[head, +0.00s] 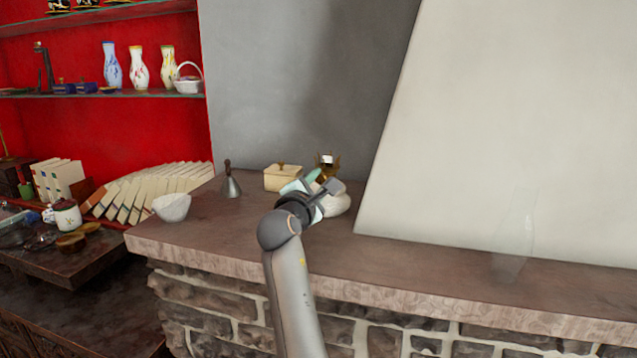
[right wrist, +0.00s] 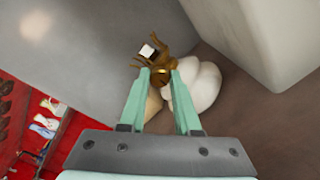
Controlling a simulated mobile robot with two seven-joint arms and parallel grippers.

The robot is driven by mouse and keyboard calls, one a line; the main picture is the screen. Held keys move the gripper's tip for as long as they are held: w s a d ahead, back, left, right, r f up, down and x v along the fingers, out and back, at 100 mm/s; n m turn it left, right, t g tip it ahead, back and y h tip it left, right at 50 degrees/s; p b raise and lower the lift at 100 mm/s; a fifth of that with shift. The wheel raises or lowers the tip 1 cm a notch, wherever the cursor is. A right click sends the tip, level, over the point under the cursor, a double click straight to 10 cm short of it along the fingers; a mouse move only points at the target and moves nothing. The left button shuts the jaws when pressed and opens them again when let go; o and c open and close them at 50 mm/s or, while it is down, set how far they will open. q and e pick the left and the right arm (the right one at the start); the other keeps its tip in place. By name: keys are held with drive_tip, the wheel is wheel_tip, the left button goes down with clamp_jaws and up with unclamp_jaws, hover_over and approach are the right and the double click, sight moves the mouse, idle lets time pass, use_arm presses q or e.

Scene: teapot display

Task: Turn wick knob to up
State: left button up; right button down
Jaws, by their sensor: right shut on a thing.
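An oil lamp stands on the stone ledge by the wall, with a brass burner (head: 327,166) on a rounded white base (head: 338,203). In the right wrist view the brass burner (right wrist: 175,45) has several prongs and a small black-and-white piece on top, and the white base (right wrist: 201,87) bulges behind the fingers. My right gripper (head: 319,183) reaches the lamp from the front. Its pale green fingers (right wrist: 160,77) are shut on a small gold part at the burner's side, seemingly the wick knob; the fingers partly hide it. The knob's angle cannot be told. My left gripper is out of view.
On the ledge (head: 430,262), a cream lidded box (head: 283,178), a grey bell (head: 231,184) and a white bowl (head: 172,207) stand left of the lamp. A sloping pale chimney hood (head: 510,130) rises close on the right. A faint clear glass (head: 515,250) stands farther right.

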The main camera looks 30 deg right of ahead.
drive_tip(key=m, duration=0.3)
drive_tip(key=shift+m+b, duration=0.3)
drive_tip(key=shift+m, duration=0.1)
drive_tip(key=m+b, duration=0.1)
drive_tip(key=m, duration=0.3)
drive_tip(key=shift+f+m+b, duration=0.15)
drive_tip(key=shift+m+b, duration=0.15)
drive_tip(key=shift+b, duration=0.05)
drive_tip(key=m+b, duration=0.2)
drive_tip(key=m, duration=0.3)
drive_tip(key=shift+f, duration=0.1)
drive_tip(key=shift+m+b, duration=1.1)
drive_tip(key=shift+m, duration=0.9)
drive_tip(key=c, duration=0.6)
unclamp_jaws()
drive_tip(key=shift+c, duration=0.2)
